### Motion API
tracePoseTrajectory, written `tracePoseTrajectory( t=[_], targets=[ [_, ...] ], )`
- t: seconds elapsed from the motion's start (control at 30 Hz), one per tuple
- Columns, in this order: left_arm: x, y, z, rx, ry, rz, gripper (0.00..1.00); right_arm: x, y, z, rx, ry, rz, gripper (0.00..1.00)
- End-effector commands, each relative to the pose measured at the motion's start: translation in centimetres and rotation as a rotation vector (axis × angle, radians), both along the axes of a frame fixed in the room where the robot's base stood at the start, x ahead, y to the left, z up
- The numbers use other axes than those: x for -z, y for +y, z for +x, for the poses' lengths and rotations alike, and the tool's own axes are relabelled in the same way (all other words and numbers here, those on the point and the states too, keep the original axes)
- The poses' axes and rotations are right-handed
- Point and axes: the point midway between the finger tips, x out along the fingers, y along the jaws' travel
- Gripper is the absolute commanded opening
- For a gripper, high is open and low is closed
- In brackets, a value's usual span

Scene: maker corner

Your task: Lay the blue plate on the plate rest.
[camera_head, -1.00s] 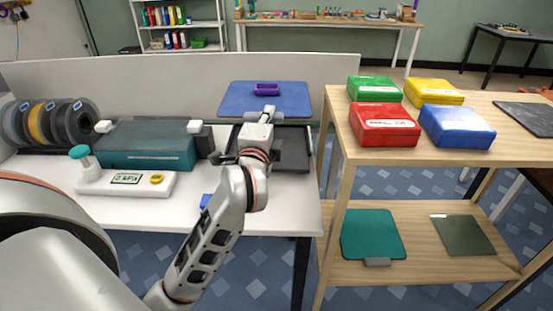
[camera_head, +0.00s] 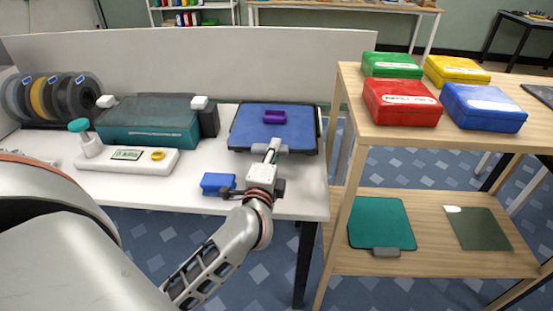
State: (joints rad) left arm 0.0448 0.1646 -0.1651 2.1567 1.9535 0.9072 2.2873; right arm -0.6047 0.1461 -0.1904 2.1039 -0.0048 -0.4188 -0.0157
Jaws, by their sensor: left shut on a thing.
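The blue plate (camera_head: 253,131) is flat, with a purple block (camera_head: 274,117) on it, near the back right of the white table. My left gripper (camera_head: 273,151) is shut on the grey tab at the plate's front edge, with the arm reaching in from the front. The dark plate rest (camera_head: 308,152) is mostly hidden under the plate; only its dark rim shows. The plate lines up closely over the rest. I cannot tell whether they touch. My right gripper is not in view.
A small blue block (camera_head: 218,183) lies by the table's front edge, left of my gripper. A teal machine (camera_head: 148,125), a white scale (camera_head: 128,158) and filament spools (camera_head: 48,98) stand to the left. A wooden shelf (camera_head: 345,165) with coloured boxes stands close on the right.

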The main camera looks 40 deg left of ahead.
Motion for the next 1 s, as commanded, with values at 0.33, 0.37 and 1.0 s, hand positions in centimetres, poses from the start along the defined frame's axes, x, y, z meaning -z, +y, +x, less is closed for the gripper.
tracePoseTrajectory(
  t=[0.33,0.37,1.0],
  targets=[
    [2.4,0.0,0.0,0.0,-0.003,0.0,0.0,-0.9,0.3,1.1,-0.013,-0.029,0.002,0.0],
    [2.4,0.0,0.0,0.0,-0.003,0.0,0.0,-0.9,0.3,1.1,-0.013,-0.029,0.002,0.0],
    [2.6,0.0,0.0,-0.001,-0.001,0.0,0.3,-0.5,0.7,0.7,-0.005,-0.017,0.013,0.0]
  ],
)
